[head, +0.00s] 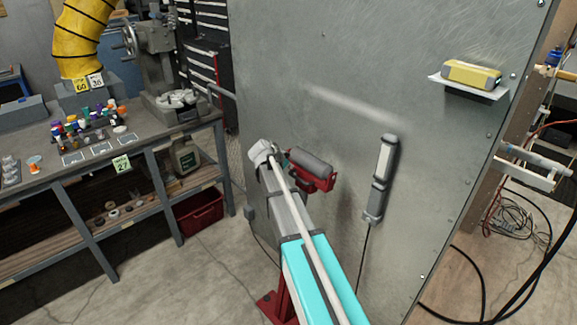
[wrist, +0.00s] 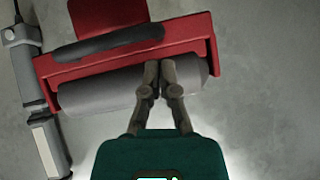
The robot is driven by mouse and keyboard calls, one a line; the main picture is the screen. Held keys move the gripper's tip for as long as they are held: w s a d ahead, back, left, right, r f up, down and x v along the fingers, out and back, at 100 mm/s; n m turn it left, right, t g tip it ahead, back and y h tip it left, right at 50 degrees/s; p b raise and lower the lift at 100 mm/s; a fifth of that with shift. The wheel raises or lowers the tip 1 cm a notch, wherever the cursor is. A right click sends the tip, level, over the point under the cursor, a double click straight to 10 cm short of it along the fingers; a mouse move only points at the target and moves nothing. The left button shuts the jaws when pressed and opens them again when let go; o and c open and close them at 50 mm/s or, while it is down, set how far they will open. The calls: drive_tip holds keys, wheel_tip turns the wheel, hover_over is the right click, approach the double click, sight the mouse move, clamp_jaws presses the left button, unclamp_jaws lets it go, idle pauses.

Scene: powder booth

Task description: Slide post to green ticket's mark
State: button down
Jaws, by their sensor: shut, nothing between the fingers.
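A red carriage (head: 318,184) with a thick grey cylinder (head: 310,163) stands in front of the metal booth panel. A red upright and foot (head: 270,302) show below it, partly behind my arm; I cannot tell for certain which part is the post. The carriage (wrist: 195,28) and cylinder (wrist: 98,90) also show in the wrist view. My gripper (wrist: 159,66) is shut and empty, its fingertips over or against the cylinder; contact is unclear. The green ticket (head: 121,163), reading 27, hangs on the workbench's front edge. No matching mark is readable.
The workbench (head: 150,140) at left holds coloured bottles, a vise-like machine and yellow and white tickets, 60 and 36. A grey-white vertical bar fixture (head: 381,175) is on the panel (head: 330,60), right of the carriage. A yellow device (head: 471,73) sits on a small shelf.

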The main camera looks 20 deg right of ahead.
drive_tip(key=d+r+p+v, duration=0.1)
drive_tip(key=p+v, duration=0.7)
drive_tip(key=v, duration=0.3)
drive_tip(key=shift+r, duration=0.2)
drive_tip(key=shift+s+a, duration=0.1)
drive_tip(key=shift+s, duration=0.05)
idle(0.4)
drive_tip(key=s+a+f+n+g+y, duration=0.1)
drive_tip(key=s+a+n, duration=0.3)
drive_tip(key=s, duration=0.4)
drive_tip(key=s+a+f+n+g+y+b, duration=0.1)
drive_tip(key=s+a+f+n+y, duration=0.3)
drive_tip(key=s, duration=0.5)
drive_tip(key=s+a+f+n+g+y, duration=0.2)
drive_tip(key=s+a+f+n+y, duration=0.1)
drive_tip(key=s+n, duration=0.4)
drive_tip(key=shift+s+a+g+b, duration=0.35)
drive_tip(key=shift+s+a, duration=0.2)
drive_tip(key=shift+s, duration=0.4)
drive_tip(key=shift+d, duration=0.15)
